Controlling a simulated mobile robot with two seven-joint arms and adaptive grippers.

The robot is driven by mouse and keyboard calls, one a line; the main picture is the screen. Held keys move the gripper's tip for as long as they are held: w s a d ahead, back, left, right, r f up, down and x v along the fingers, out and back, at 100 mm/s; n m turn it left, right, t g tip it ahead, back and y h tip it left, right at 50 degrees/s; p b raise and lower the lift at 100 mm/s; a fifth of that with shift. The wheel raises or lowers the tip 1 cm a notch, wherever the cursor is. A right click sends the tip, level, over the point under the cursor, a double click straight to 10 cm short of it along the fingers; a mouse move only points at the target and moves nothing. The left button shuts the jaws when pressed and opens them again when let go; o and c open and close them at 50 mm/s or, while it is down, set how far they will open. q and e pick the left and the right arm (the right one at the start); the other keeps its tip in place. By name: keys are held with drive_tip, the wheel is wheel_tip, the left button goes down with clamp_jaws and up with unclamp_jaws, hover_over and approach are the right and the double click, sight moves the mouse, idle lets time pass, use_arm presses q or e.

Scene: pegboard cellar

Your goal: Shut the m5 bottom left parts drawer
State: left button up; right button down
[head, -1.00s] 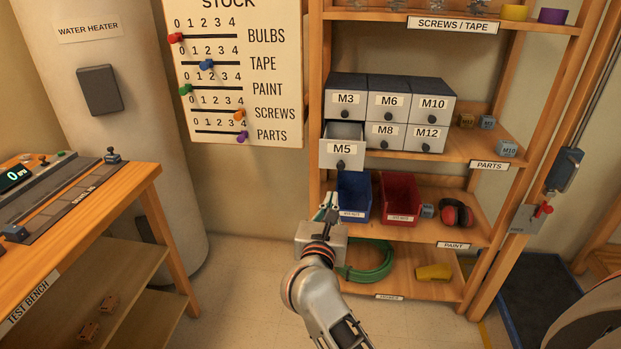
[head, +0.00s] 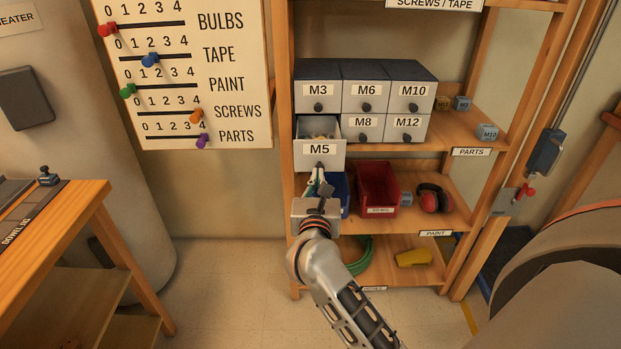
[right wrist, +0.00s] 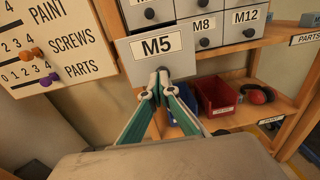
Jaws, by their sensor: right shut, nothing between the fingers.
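The M5 drawer (head: 319,150), at the bottom left of the grey drawer block, stands pulled out. Small parts show inside it, and a dark round knob sits low on its front. My right gripper (head: 319,180) is shut and empty, with its fingertips just in front of and below the knob. The right wrist view shows the closed fingertips (right wrist: 161,78) in line with the M5 front (right wrist: 157,47), at its lower edge by the knob. I cannot tell whether they touch. My left gripper is not in view.
The other drawers, such as M8 (head: 363,127), are shut. A red bin (head: 377,188) and a partly hidden blue bin stand on the shelf below. A wooden bench (head: 62,220) is at the left. The stock board (head: 190,75) hangs left of the shelf.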

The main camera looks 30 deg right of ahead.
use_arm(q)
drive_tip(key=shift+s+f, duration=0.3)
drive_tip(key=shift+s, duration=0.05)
use_arm(e)
drive_tip(key=shift+w+d, duration=0.1)
drive_tip(key=shift+d, duration=0.05)
drive_tip(key=x, duration=0.5)
drive_tip(key=b+x, duration=0.1)
drive_tip(key=x, duration=0.8)
drive_tip(key=shift+w+r, duration=0.25)
drive_tip(key=shift+w, duration=0.25)
drive_tip(key=shift+w+d+b, duration=0.15)
drive_tip(key=shift+w+b, duration=0.15)
drive_tip(key=shift+w, duration=0.15)
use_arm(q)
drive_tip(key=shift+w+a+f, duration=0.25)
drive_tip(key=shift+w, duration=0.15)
use_arm(e)
drive_tip(key=shift+r, duration=0.15)
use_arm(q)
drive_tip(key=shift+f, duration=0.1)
use_arm(e)
drive_tip(key=shift+r, duration=0.1)
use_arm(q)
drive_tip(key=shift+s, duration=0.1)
